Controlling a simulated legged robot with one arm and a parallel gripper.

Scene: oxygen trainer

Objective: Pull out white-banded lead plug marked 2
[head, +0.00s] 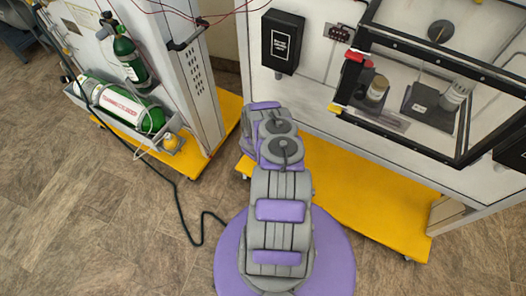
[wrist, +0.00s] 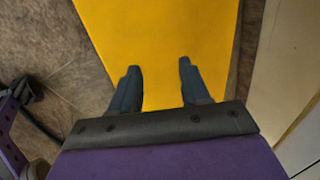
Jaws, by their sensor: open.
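I cannot make out a white-banded lead plug marked 2 in either view. Thin red leads (head: 165,10) run along the top edge in the head view, their ends unclear. A small dark socket strip (head: 340,33) sits on the white panel, too small to read. My gripper (wrist: 159,66) is open and empty in the wrist view, its two dark fingers apart over a yellow base plate (wrist: 160,30). In the head view my arm hides the fingers.
A black box (head: 282,42) is on the white panel. A black-framed clear case (head: 420,135) stands out at right. Green cylinders (head: 125,105) are on the left cart. The yellow base (head: 350,195) juts out low. A dark cable (head: 180,215) lies on the floor, otherwise open at left.

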